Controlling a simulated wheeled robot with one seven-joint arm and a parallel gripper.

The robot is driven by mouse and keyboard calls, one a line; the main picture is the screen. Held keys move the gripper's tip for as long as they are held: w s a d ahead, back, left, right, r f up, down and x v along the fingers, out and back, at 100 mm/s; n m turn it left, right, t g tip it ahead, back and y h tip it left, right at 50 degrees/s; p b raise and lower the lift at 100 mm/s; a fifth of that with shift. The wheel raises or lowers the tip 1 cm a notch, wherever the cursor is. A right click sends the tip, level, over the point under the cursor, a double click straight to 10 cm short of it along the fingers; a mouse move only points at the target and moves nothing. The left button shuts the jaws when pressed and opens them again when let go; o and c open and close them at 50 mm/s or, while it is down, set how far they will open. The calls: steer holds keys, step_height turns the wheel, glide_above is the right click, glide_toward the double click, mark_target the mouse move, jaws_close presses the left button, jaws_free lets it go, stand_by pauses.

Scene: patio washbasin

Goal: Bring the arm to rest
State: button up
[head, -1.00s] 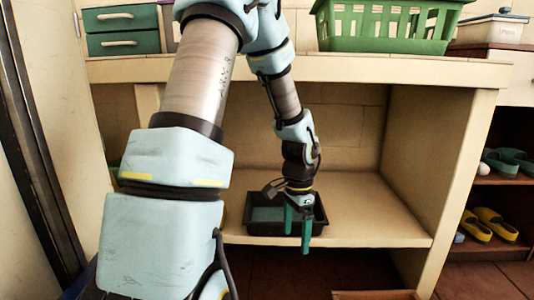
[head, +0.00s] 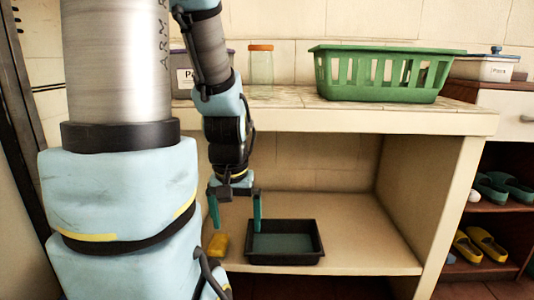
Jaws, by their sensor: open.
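My arm reaches down from the upper left in the head view. My gripper (head: 236,218) points downward with its two teal fingers spread apart and nothing between them. It hangs in front of the lower shelf (head: 370,245), just left of a black tray (head: 322,240) that holds something flat and teal. The right fingertip looks close to the tray's left rim; whether it touches cannot be told. A yellow object (head: 218,244) lies on the shelf left of the tray, below and between the fingers.
The countertop (head: 400,118) above the shelf carries a green basket (head: 385,92), a glass jar with an orange lid (head: 261,65) and a labelled container (head: 186,75).

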step_height(320, 180, up, 30)
steer(key=p, duration=2.7)
steer(key=shift+p, duration=0.35)
